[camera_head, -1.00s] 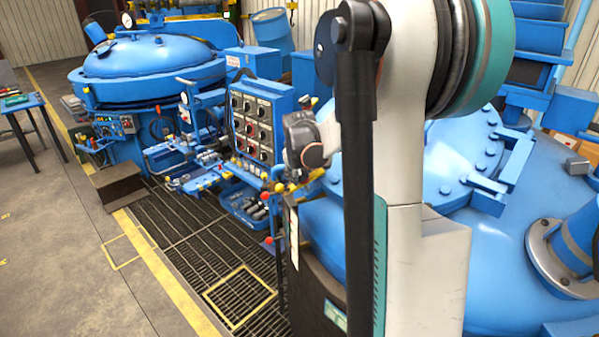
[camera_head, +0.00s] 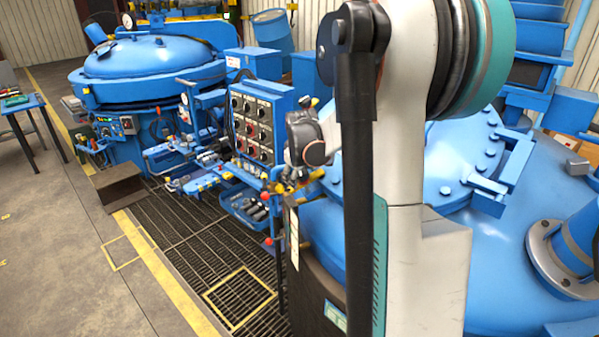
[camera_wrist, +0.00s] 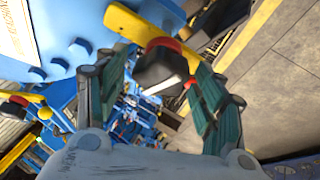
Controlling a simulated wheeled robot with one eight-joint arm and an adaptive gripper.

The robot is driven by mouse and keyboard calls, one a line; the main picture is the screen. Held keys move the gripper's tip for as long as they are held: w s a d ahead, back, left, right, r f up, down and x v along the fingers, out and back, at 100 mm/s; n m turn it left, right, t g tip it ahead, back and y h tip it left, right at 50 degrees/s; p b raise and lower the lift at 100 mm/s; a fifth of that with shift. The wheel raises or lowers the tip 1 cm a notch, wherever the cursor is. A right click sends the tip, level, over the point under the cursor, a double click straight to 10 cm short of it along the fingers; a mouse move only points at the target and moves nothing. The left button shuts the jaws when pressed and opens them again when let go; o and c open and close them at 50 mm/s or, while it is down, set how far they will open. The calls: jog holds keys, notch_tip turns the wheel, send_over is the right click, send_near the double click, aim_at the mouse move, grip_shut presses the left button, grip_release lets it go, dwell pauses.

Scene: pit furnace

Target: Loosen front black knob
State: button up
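In the wrist view, a black knob (camera_wrist: 158,66) with a red collar sits on a yellow bar (camera_wrist: 135,24). My gripper (camera_wrist: 162,72) is open, with one finger on each side of this knob. I cannot tell whether either finger touches it. Another black knob (camera_wrist: 14,106) with a red collar shows at the left edge, outside the fingers. In the head view, my wrist (camera_head: 312,145) is beside the yellow bar (camera_head: 308,182); the fingers and the knob are too small and covered to make out clearly.
A blue control panel (camera_head: 258,122) with several dials stands behind my wrist. A large blue furnace lid (camera_head: 450,155) lies to the right, and a second blue vessel (camera_head: 150,57) stands at the back left. Blue bolted metal (camera_wrist: 75,50) is close beside the fingers. The floor grating (camera_head: 190,235) is mostly clear.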

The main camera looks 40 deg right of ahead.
jog(key=shift+r, duration=0.1)
jog(key=v, duration=1.2)
dwell(0.4)
